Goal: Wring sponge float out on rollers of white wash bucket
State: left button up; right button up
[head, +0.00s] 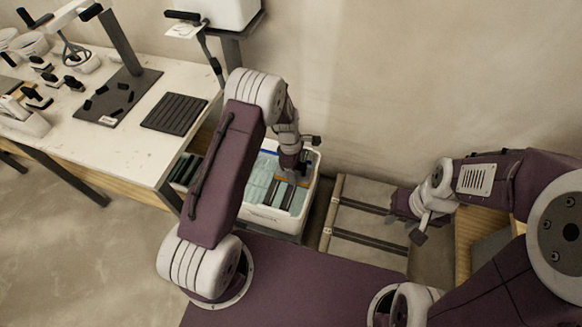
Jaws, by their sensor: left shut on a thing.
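The white wash bucket (262,212) stands on the floor beyond my base, right of the workbench. Pale blue-green water shows inside it, and dark rollers (283,193) lie across its right part. My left gripper (296,168) reaches down over the bucket and is shut on what seems to be the sponge float. The float is mostly hidden by the gripper and small in view; whether its sponge touches the rollers cannot be told. My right gripper (413,216) hangs to the right, above a framed panel, well apart from the bucket; its opening is unclear.
A white workbench (128,150) on the left carries a dark ribbed mat (175,114), a black stand and several small tools. A light panel with dark strips (366,222) lies right of the bucket. A plain wall (400,80) closes the back.

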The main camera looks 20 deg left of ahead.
pick_arm(q)
jog(key=shift+d, duration=0.15)
notch_tip(320, 180, up, 7)
jog(key=p, duration=0.6)
jog(key=shift+r+p, duration=0.1)
jog(key=shift+p, duration=0.3)
